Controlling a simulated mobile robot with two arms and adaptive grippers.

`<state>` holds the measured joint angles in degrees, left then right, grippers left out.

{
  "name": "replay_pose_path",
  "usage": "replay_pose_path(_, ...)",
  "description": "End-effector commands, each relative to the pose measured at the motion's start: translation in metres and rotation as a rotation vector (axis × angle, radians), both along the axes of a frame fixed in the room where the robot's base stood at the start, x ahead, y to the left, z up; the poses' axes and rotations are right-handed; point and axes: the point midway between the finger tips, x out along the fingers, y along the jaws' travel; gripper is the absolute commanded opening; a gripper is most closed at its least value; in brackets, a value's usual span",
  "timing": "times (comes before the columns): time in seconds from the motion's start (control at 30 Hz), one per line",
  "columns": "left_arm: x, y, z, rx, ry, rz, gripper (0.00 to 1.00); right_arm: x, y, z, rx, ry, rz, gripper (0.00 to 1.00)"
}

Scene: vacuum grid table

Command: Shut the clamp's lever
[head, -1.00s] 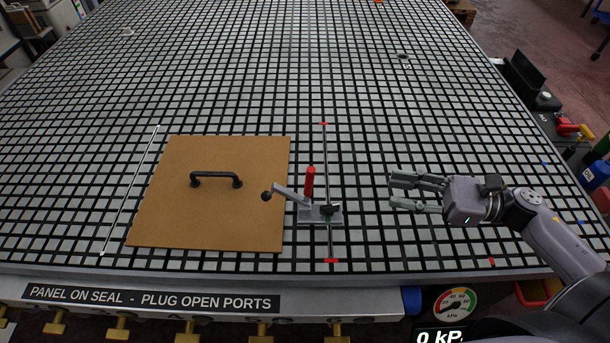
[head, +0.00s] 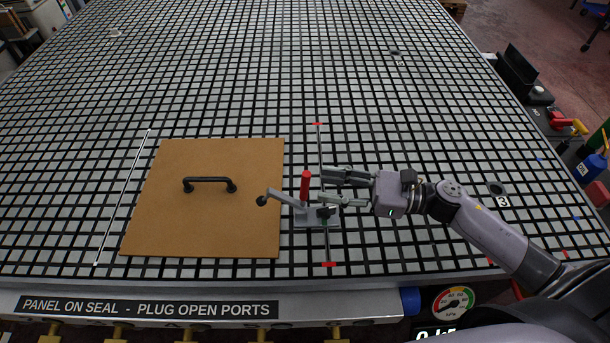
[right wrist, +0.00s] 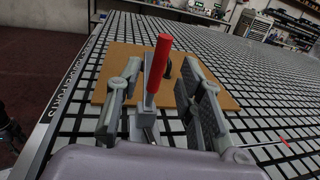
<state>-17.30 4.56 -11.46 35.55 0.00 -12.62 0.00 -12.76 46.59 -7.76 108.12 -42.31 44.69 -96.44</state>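The clamp (head: 314,220) stands on the grid table by the right edge of the brown panel (head: 215,220). Its red lever (head: 306,187) points upright, and its grey arm with a black tip reaches left over the panel's edge. My right gripper (head: 323,188) is open just right of the lever. In the right wrist view the red lever (right wrist: 160,66) stands between the two spread fingers (right wrist: 160,90), with gaps visible on both sides. The lower part of the clamp is partly hidden by the gripper. My left gripper is not in view.
A black handle (head: 209,184) stands on the panel. A white rod (head: 123,197) lies left of the panel, and a dark rod with red ends (head: 317,124) runs behind the clamp. The grid table's far and right areas are mostly clear.

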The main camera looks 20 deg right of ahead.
Motion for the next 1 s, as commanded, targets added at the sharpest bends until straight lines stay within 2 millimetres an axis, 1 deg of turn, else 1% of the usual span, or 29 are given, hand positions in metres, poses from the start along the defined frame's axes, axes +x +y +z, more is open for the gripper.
replay_pose_path(0.03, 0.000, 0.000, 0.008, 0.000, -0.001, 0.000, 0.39, 0.006, 0.009, 0.005, 0.004, -0.003, 0.000, 0.35)
replay_pose_path(0.1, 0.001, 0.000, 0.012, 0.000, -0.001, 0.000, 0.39, 0.012, 0.021, 0.005, 0.003, -0.003, 0.000, 0.35)
replay_pose_path(0.2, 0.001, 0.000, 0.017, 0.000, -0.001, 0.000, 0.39, 0.019, 0.034, 0.004, 0.003, -0.003, -0.001, 0.35)
replay_pose_path(0.33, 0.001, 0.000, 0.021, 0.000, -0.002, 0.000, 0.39, 0.024, 0.046, 0.002, 0.002, -0.001, -0.001, 0.35)
replay_pose_path(0.47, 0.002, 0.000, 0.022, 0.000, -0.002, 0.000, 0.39, 0.026, 0.050, 0.001, 0.000, 0.000, -0.001, 0.35)
replay_pose_path(0.7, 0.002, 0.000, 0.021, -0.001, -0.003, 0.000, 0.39, 0.026, 0.051, 0.000, 0.000, 0.000, -0.001, 0.35)
replay_pose_path(1.0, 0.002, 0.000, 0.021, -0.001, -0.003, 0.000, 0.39, 0.026, 0.051, 0.000, 0.000, 0.000, 0.000, 0.15)
